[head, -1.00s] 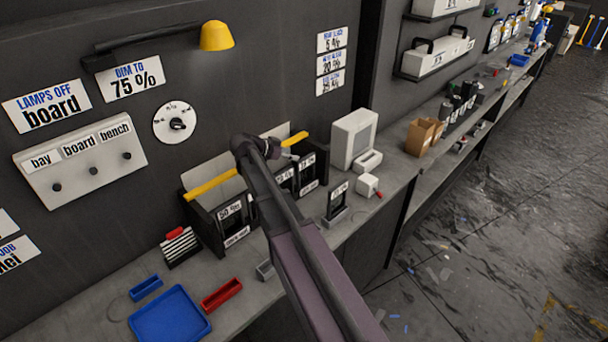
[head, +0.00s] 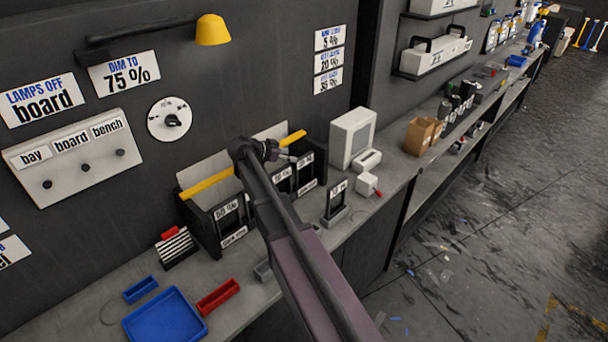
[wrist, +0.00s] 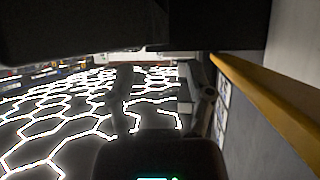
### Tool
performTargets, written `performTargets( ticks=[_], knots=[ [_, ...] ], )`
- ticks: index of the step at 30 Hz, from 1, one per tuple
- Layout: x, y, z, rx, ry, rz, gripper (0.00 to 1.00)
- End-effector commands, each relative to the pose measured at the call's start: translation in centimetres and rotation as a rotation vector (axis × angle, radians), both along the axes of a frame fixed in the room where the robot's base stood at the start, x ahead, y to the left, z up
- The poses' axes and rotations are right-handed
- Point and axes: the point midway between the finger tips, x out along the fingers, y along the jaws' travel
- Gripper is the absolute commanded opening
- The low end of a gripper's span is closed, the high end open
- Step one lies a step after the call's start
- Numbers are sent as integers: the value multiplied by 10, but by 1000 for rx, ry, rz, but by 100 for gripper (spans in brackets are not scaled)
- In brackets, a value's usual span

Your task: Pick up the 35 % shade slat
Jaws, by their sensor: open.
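A dark rack (head: 206,232) on the bench holds upright slats with white percent labels. The left slat (head: 228,213) reads 50 %. The middle slat (head: 282,177) and the right slat (head: 305,161) have labels too small to read surely, so I cannot tell which is 35 %. A separate dark slat (head: 336,199) stands in a small grey holder to the right; its label is also unclear. My gripper (head: 284,157) is open at the rack's middle, above the slats, its fingers mostly hidden by my arm. In the wrist view my gripper (wrist: 160,105) appears dark, with no slat clearly between the fingers.
A yellow bar (head: 208,184) runs along the rack's back; a yellow strip (wrist: 265,105) fills the wrist view's right. A white monitor-like device (head: 352,137) stands right of the rack. A blue tray (head: 165,320) and a red tray (head: 218,297) lie at front left.

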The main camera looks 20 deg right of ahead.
Motion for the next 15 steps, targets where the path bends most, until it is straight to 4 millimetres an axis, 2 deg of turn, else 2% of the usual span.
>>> performTargets(
  ticks=[7,15],
  knots=[
    [3,-16,-10,0,0,-1,67],
    [3,-17,-10,0,0,1,67]
  ],
)
